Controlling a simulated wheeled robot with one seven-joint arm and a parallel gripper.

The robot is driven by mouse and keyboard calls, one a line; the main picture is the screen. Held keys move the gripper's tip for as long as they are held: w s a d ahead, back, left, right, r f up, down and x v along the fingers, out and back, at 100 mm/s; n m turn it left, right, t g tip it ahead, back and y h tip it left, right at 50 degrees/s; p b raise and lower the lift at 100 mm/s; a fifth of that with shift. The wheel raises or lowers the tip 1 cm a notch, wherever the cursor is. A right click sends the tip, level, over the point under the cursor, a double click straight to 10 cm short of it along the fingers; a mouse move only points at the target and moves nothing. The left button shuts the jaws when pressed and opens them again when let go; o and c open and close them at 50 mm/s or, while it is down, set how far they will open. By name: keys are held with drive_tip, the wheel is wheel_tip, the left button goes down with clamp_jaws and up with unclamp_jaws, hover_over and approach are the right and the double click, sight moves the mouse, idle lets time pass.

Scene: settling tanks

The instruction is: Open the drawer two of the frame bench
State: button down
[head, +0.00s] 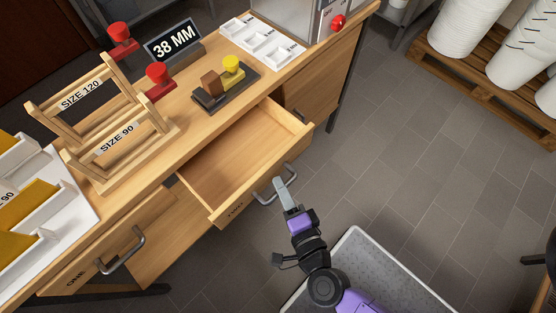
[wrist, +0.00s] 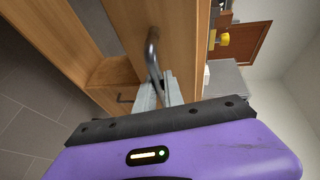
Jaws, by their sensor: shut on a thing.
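The wooden bench has a drawer marked TWO (head: 237,211), which stands well out from the bench front. Its inside (head: 220,170) looks empty. My gripper (head: 281,184) is at the bar handle on the drawer's front, shut on the dark metal handle (head: 265,193). In the wrist view the handle (wrist: 152,50) runs between my gripper's pale fingers (wrist: 160,93), against the wooden drawer front (wrist: 178,40). The drawer marked ONE (head: 75,279) is to the left with its own handle (head: 122,250). It appears closed.
On the bench top are wooden frames (head: 120,140) marked SIZE 120 and SIZE 90, red-knobbed items, a 38 MM sign (head: 173,42) and a white tray (head: 262,42). A pallet (head: 480,75) with white stacks stands upper right. The tiled floor (head: 400,150) right of the drawer is clear.

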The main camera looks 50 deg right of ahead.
drive_tip(key=c, duration=1.5)
unclamp_jaws()
drive_tip(key=shift+o, duration=0.2)
drive_tip(key=b+v, duration=0.1)
drive_tip(key=v, duration=0.6)
drive_tip(key=shift+s+a, duration=0.15)
drive_tip(key=shift+s, duration=0.15)
drive_tip(key=s+d+r+n+y, duration=0.1)
drive_tip(key=s+r+n+y, duration=0.2)
drive_tip(key=r+n, duration=0.3)
drive_tip(key=s+d+r+n+y, duration=0.2)
drive_tip(key=r+n, duration=0.5)
drive_tip(key=n, duration=0.8)
drive_tip(key=shift+s+d+r+n+y, duration=0.2)
drive_tip(key=shift+s+r+n+y, duration=0.1)
drive_tip(key=shift+s+y, duration=0.4)
